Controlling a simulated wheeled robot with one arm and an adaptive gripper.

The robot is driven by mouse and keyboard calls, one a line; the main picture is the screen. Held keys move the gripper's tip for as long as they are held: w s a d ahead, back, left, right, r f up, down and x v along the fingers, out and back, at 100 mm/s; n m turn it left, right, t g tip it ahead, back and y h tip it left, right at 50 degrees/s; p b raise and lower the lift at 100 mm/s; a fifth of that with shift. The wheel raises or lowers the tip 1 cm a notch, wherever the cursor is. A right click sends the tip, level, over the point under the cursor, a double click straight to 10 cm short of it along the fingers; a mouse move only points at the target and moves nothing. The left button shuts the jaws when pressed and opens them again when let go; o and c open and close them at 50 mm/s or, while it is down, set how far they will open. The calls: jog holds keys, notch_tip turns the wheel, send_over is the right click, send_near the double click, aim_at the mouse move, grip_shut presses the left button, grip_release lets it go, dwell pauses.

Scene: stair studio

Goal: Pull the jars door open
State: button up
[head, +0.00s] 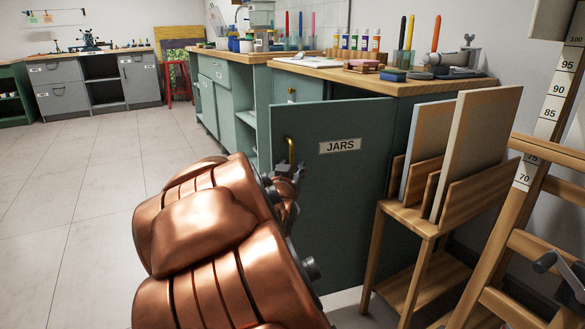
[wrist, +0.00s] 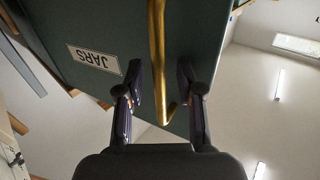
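The dark green jars door (head: 340,205) carries a white JARS label (head: 340,146) and stands ajar from the cabinet, its handle edge swung out and its right side by the cabinet. A brass bar handle (head: 290,150) is near its left edge. In the head view my gripper (head: 292,172) is at the handle's lower end, partly hidden by my copper arm. In the wrist view the brass handle (wrist: 157,55) runs between the two dark fingers of my gripper (wrist: 160,95), with a gap on each side. The gripper is open. The label also shows there (wrist: 94,59).
A wooden rack with panels (head: 430,195) stands close to the door's right. A wooden easel (head: 515,240) is at the far right. The wooden worktop (head: 400,85) above holds pens and tools. Green cabinets (head: 225,105) continue behind. The tiled floor (head: 85,200) at left is clear.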

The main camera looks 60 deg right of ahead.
send_near(294, 125)
jog(key=d, duration=0.1)
jog(key=w+d+r, duration=0.1)
jog(key=d, duration=0.1)
jog(key=w+d, duration=0.1)
jog(key=d, duration=0.1)
jog(key=shift+r, duration=0.35)
jog(key=shift+w+d+f, duration=0.15)
jog(key=shift+d+f, duration=0.05)
jog(key=shift+f, duration=0.5)
jog(key=shift+f, duration=0.15)
